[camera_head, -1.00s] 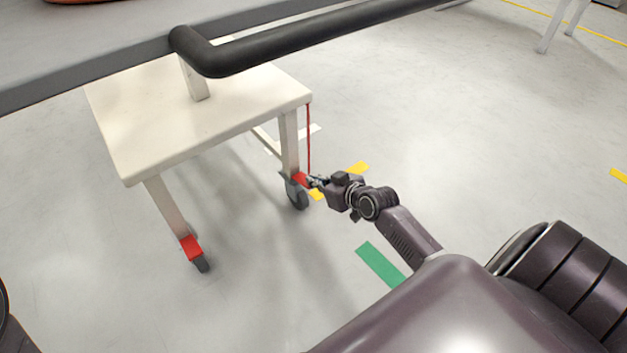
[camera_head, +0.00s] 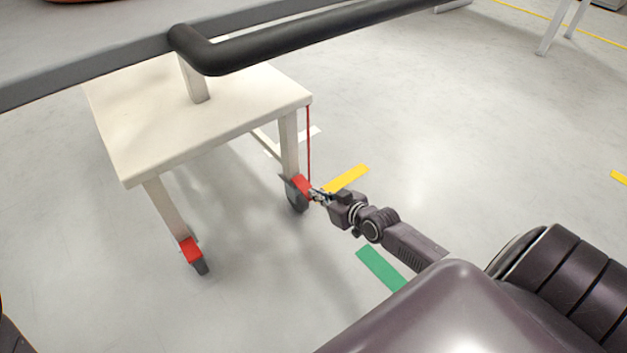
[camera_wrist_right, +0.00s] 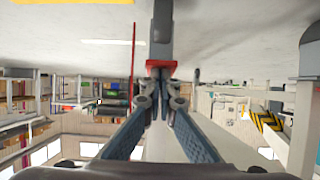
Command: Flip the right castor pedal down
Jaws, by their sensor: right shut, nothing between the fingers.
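The right castor (camera_head: 297,200) is under the near right leg of a cream cart. Its red pedal (camera_head: 301,186) slopes down toward my right gripper. My right gripper (camera_head: 315,195) is shut and empty, with its tips at the pedal's outer end. In the right wrist view the red pedal (camera_wrist_right: 161,66) lies just beyond the closed fingertips (camera_wrist_right: 161,98), beside the dark wheel (camera_wrist_right: 162,25). I cannot tell whether the tips touch it. My left gripper is out of view.
The cart's cream top (camera_head: 180,115) and a black handle bar (camera_head: 300,42) lie above. A left castor with a red pedal (camera_head: 190,250) stands nearer. A thin red line (camera_head: 308,145) hangs by the right leg. Floor to the right is clear, with yellow (camera_head: 347,179) and green tape (camera_head: 381,269).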

